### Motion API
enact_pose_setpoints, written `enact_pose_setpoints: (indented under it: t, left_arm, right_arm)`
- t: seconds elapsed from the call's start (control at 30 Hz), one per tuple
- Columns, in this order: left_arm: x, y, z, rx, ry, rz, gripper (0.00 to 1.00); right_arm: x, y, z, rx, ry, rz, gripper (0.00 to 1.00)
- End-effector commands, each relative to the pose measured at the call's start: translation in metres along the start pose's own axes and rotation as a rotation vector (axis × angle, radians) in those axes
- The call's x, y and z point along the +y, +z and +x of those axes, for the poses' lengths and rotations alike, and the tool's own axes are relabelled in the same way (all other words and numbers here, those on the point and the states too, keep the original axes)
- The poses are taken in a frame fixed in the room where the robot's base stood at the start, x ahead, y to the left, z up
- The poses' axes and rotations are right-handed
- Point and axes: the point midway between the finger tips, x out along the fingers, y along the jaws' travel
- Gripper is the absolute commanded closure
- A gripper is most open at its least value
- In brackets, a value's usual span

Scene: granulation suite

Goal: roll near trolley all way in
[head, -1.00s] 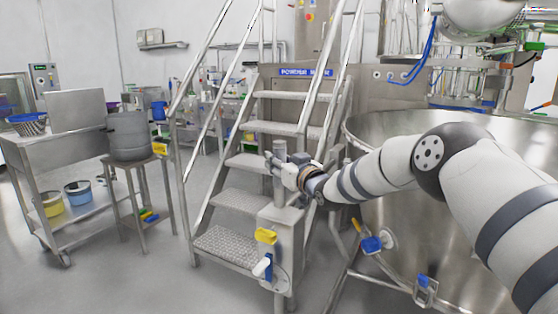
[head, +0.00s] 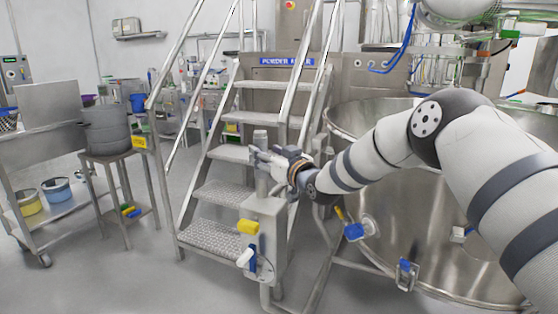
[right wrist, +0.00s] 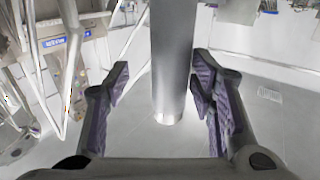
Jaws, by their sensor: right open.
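A large round steel vessel (head: 420,245) stands on a low tubular frame at the right in the head view, partly hidden by my right arm. In front of the stairs is a pale box (head: 262,225) with a yellow knob and blue and white levers, topped by an upright metal post (head: 260,136). Whether this post joins the vessel's frame is hard to see. My right gripper (head: 257,158) is at the post, just above the box. In the right wrist view its open fingers (right wrist: 160,95) stand either side of the post (right wrist: 173,60), with gaps. My left gripper is out of view.
Metal stairs (head: 212,192) with handrails rise behind the post. A stool (head: 110,157) bearing a grey pot (head: 106,130) and a steel cart (head: 40,132) with buckets stand at the left. Bare floor lies between the stool and stairs, and in the front left.

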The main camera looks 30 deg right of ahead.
Motion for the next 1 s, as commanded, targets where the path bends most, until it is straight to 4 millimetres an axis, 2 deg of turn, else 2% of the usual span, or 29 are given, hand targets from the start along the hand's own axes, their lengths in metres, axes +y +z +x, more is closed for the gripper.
enact_pose_setpoints:
  t: [0.2,0.4,0.53,0.9,0.97,1.0]
  left_arm:
    - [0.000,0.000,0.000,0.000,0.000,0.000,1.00]
    - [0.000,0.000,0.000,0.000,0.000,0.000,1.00]
    - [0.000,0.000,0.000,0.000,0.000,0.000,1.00]
    - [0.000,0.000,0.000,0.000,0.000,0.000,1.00]
    - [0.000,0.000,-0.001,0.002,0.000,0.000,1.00]
    - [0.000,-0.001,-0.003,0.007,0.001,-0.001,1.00]
  right_arm:
    - [0.002,-0.001,-0.054,-0.001,0.002,0.003,0.50]
    - [0.002,0.000,-0.087,0.000,0.002,0.000,0.50]
    - [0.002,0.001,-0.093,-0.001,0.003,0.000,0.50]
    - [0.002,0.001,-0.093,-0.002,0.002,0.000,0.50]
    - [-0.001,0.008,-0.095,-0.021,-0.001,0.003,0.50]
    - [-0.006,0.021,-0.099,-0.056,-0.005,0.009,0.50]
